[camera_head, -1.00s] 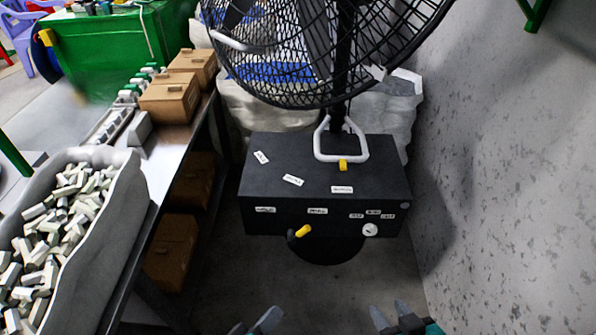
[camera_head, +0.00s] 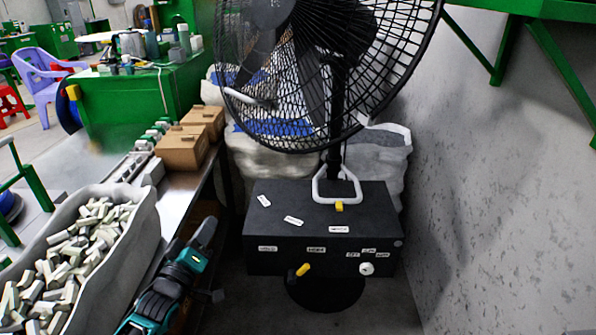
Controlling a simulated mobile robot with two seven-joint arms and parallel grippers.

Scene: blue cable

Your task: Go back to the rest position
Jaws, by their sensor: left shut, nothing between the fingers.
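My left gripper (camera_head: 207,233) is teal and black and reaches up from the lower left. Its fingers are together and empty. It is in front of the metal workbench's right side, left of the black box (camera_head: 325,230) and apart from it. The box carries white labels, a yellow knob (camera_head: 302,270) and a white knob (camera_head: 366,269) on its front, and a white handle with a yellow piece on top.
A large black fan (camera_head: 325,75) stands behind the box. A bin of pale pieces (camera_head: 140,225) and brown cartons (camera_head: 182,148) are on the left workbench (camera_head: 178,190). A grey wall (camera_head: 500,200) and green frame (camera_head: 530,10) bound the right.

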